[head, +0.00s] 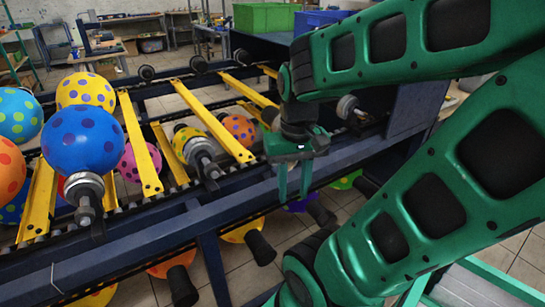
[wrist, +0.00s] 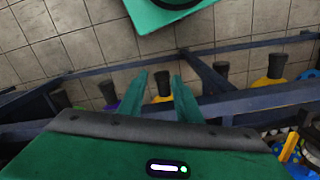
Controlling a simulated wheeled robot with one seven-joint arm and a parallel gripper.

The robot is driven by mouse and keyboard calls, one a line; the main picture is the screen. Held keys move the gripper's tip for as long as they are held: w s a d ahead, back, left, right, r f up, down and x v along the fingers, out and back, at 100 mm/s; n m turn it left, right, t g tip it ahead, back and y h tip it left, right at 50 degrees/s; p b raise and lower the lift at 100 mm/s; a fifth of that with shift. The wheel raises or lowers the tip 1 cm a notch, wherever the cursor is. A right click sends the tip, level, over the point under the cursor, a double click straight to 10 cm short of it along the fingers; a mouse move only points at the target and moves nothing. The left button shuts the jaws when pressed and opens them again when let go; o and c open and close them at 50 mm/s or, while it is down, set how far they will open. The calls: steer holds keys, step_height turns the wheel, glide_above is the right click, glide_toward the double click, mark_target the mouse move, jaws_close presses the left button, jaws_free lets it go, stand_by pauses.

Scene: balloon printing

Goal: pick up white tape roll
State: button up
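I cannot make out a white tape roll in either view. My gripper (head: 293,192) hangs with its fingers pointing down, over the near dark blue rail of the conveyor frame (head: 240,198). In the wrist view my gripper (wrist: 158,80) shows two green fingers held apart with a clear gap. Nothing is held between them. Tile floor and the dark nozzles of balloons under the frame show beyond the fingertips.
A blue dotted balloon (head: 83,140) and a yellow dotted balloon (head: 86,90) are at the left. Yellow bars (head: 139,140) cross the conveyor. A green crate (head: 263,18) and a blue crate (head: 318,20) stand at the back. More balloons hang below the near rail.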

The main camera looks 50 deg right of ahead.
steer(key=shift+w, duration=0.15)
